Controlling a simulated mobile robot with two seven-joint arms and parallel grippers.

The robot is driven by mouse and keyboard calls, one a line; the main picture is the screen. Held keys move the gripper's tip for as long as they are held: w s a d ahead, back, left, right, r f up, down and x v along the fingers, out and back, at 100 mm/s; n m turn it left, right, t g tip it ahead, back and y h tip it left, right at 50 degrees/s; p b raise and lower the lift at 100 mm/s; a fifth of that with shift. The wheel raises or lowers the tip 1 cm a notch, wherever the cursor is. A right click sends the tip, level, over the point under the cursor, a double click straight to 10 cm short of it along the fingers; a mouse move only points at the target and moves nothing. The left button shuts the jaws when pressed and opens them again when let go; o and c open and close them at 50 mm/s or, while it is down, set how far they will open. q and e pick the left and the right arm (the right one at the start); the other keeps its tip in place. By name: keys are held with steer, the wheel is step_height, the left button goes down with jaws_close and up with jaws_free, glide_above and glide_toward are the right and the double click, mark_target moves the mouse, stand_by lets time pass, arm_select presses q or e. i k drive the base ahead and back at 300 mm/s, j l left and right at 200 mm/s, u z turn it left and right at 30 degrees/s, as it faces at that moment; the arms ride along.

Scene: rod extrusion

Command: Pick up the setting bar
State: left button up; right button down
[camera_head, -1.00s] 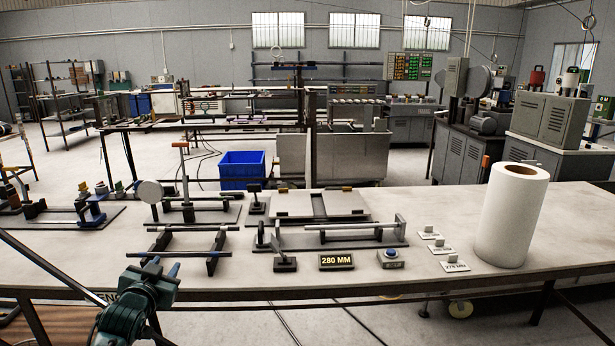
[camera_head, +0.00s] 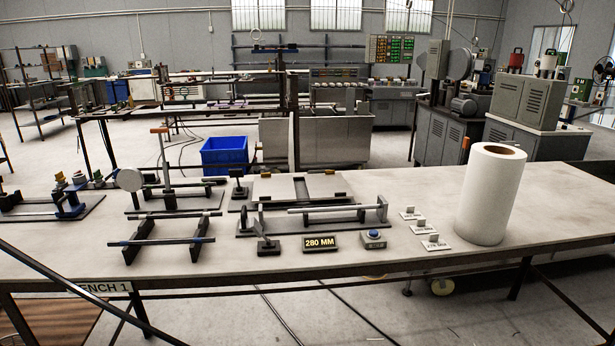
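No part is labelled as the setting bar. A smooth silver bar (camera_head: 322,209) lies level across a grey gauge fixture (camera_head: 345,228) at the middle of the bench, the likeliest match. A black sign reading "280 MM" (camera_head: 320,243) stands in front of it, beside a small box with a blue button (camera_head: 373,239). A dark rod (camera_head: 160,241) lies across a two-rail black rack (camera_head: 187,240) on the left, with another rod across its far end. Neither of my grippers is in view.
A white roll (camera_head: 489,195) stands upright on the bench (camera_head: 560,205) at right. Small white label cards (camera_head: 424,229) sit left of it. A fixture with a round disc (camera_head: 130,180) and upright handle stands behind the rack. The bench's right end is clear.

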mark_target(370, 206)
steer(key=i+z, duration=0.2)
steer(key=i, duration=0.3)
steer(key=i+j+z, duration=0.2)
steer(key=i, duration=0.3)
steer(key=u, duration=1.5)
steer(key=z, duration=1.5)
